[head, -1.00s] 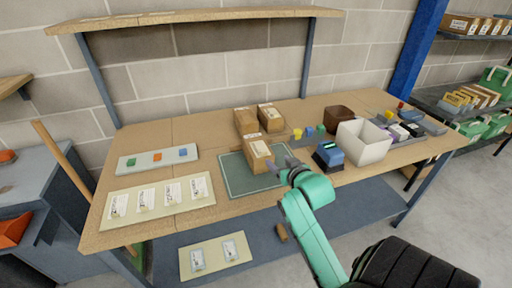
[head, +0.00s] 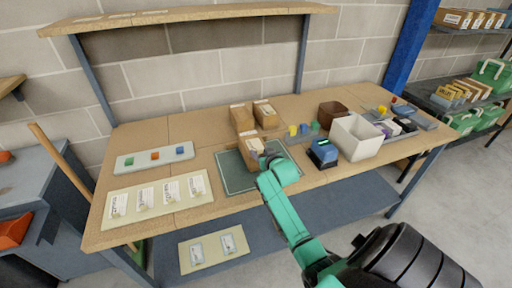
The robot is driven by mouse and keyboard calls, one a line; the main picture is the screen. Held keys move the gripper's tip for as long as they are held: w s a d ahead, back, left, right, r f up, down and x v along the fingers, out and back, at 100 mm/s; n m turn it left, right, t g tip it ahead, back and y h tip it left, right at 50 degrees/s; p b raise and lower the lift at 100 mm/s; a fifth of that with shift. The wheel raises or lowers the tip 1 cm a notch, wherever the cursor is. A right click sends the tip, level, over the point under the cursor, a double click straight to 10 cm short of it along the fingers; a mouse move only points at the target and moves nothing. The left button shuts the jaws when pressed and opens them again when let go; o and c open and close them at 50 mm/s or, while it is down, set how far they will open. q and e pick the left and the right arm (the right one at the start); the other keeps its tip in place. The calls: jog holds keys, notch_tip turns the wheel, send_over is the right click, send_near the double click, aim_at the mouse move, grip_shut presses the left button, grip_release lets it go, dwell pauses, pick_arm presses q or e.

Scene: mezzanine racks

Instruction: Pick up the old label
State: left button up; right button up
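A cardboard box (head: 244,157) stands on the dark green mat (head: 232,178) at the middle of the bench. A pale label (head: 256,145) shows on its top, partly covered by my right gripper. My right gripper (head: 262,157) is at the box's front right top, with its arm coming up from the lower right. Its fingers are small and partly hidden by the wrist, so whether they are open or grip the label cannot be seen. My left gripper is not in view.
Two more boxes (head: 241,117) stand behind the mat. To the right are small coloured blocks (head: 304,129), a blue device (head: 323,152), a white bin (head: 357,138) and a brown bin (head: 333,112). A label board (head: 157,198) lies left.

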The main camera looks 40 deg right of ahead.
grip_shut()
jog(key=shift+r, duration=0.1)
notch_tip(320, 180, up, 23)
dwell(0.4)
dwell(0.4)
